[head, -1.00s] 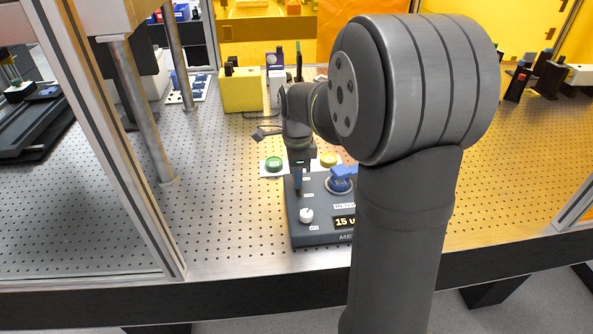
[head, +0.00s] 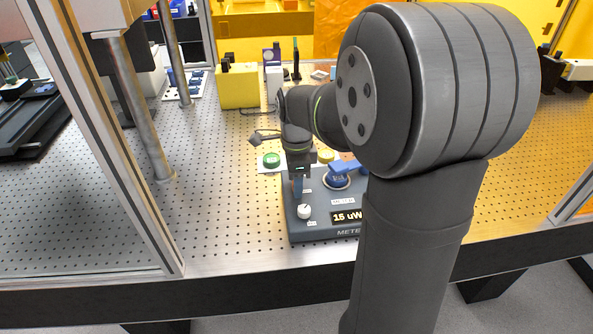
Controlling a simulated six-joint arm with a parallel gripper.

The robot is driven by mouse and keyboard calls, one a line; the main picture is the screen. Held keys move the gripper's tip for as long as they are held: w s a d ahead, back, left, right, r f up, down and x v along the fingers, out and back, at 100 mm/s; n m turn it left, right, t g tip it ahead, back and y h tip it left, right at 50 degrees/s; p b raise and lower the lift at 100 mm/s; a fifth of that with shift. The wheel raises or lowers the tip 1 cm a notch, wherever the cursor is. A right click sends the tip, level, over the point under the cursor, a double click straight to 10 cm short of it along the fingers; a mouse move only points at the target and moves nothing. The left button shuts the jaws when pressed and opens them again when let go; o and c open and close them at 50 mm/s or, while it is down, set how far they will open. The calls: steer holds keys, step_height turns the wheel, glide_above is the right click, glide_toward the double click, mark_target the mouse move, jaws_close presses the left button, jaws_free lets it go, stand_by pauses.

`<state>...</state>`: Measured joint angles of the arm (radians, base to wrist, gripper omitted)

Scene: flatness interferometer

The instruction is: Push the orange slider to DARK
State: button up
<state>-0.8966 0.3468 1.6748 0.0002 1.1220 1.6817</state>
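The dark grey meter box (head: 326,221) sits on the perforated table, with a white knob (head: 304,211), a display (head: 347,217) reading 15 uW and a blue-handled round part (head: 342,177) on top. My gripper (head: 298,189) points down over the left side of the box, just behind the white knob. The orange slider is not clearly visible; the gripper covers that part of the box. The DARK label cannot be read. Contact with the box cannot be judged.
A green button (head: 271,160) and a yellow button (head: 326,156) stand behind the box. A yellow block (head: 238,87) is farther back. A metal frame post (head: 118,160) rises at the left. My arm hides the box's right end. The table left of the box is clear.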

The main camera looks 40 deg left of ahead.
step_height(320, 180, up, 17)
steer(key=shift+r, duration=0.15)
stand_by(0.7)
step_height(320, 180, down, 18)
steer(key=shift+r, duration=0.25)
stand_by(0.3)
steer(key=shift+r, duration=0.15)
